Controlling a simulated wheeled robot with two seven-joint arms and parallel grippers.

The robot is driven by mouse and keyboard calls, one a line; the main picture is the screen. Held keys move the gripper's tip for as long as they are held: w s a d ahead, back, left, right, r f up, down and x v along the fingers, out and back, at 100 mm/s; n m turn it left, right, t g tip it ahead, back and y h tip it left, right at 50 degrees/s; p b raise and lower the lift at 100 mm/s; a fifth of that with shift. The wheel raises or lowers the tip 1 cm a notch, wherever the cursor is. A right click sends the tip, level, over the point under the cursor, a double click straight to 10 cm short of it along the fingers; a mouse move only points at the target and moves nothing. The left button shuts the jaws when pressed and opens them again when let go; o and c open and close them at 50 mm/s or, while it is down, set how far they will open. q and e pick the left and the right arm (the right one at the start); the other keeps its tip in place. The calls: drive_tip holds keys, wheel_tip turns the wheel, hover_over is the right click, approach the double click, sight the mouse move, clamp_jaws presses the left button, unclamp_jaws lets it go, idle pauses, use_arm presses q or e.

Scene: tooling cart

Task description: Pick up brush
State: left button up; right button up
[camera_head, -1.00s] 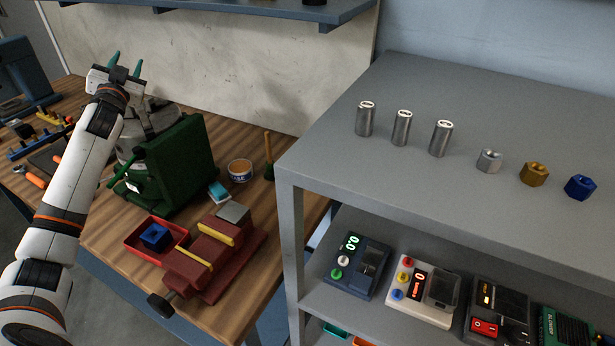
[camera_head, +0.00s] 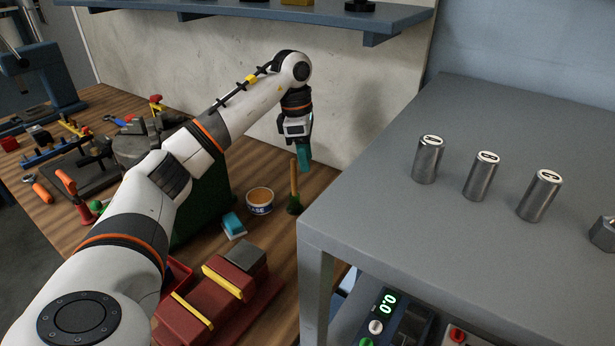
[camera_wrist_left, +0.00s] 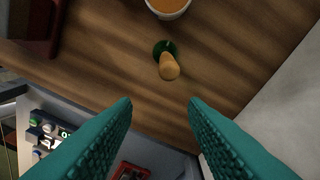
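The brush stands upright on the wooden bench, with a wooden handle (camera_head: 294,176) and a dark green head (camera_head: 294,207). In the left wrist view I look down on its handle end (camera_wrist_left: 169,68), ahead of the fingertips. My left gripper (camera_head: 304,166) points down just right of the handle's top in the head view. In the left wrist view its teal fingers (camera_wrist_left: 158,104) are spread apart with nothing between them. The brush is outside the fingers. My right gripper is not in view.
An orange-topped tub (camera_head: 260,201) and a blue-and-white block (camera_head: 233,226) are left of the brush. A red vise (camera_head: 215,298) stands in front. The grey cart (camera_head: 400,215) with metal cylinders is close on the right; the wall is behind.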

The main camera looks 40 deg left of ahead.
use_arm(q)
drive_tip(key=shift+s+a+r+g+y, duration=0.2)
drive_tip(key=shift+a+y, duration=0.15)
drive_tip(key=shift+a, duration=0.25)
drive_tip(key=shift+s+a+r+g+y, duration=0.15)
drive_tip(key=shift+a+y, duration=0.2)
drive_tip(key=shift+a, duration=0.2)
drive_tip(key=shift+s+f, duration=0.1)
drive_tip(key=shift+f, duration=0.3)
drive_tip(key=p, duration=0.1)
hover_over(295, 195)
drive_tip(key=shift+a+f, duration=0.15)
drive_tip(key=shift+f, duration=1.45)
drive_tip(key=shift+a+f, duration=0.1)
drive_tip(key=shift+f, duration=1.45)
clamp_jaws()
